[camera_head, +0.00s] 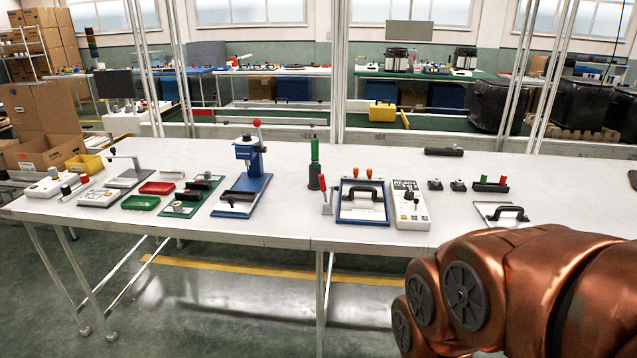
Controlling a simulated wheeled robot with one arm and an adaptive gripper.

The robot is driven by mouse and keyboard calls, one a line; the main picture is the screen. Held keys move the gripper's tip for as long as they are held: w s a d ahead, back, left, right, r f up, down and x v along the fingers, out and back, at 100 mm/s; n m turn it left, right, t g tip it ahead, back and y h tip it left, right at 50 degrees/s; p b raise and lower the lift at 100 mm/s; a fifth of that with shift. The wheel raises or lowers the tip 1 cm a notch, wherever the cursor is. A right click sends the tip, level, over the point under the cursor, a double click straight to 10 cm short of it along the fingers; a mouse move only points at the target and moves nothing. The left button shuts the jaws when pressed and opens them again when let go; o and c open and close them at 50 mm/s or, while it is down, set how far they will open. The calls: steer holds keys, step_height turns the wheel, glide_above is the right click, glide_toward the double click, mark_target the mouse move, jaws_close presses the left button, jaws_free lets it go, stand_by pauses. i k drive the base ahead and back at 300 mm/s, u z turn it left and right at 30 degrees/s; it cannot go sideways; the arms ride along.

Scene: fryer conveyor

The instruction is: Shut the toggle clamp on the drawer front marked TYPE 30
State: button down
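A blue-framed white panel (362,209) with a black bow handle lies at the middle of the table's front edge. A red-handled lever (327,195), which looks like a toggle clamp, stands at the panel's left side with its handle up. A second white panel (487,211) with a black bow handle lies further right, partly hidden behind my copper arm. No TYPE 30 marking is legible at this size, so I cannot tell which front bears it. My gripper is not in view; only my arm links show at the lower right.
The long white table (290,220) also bears a white box with a joystick (410,208), a blue press (245,180), a green-topped post (314,165), red (157,188) and green (140,202) trays. Floor in front is clear.

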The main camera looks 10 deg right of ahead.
mark_target(321, 178)
steer(key=u, duration=0.55)
steer(key=i, duration=1.4)
steer(key=z, duration=0.4)
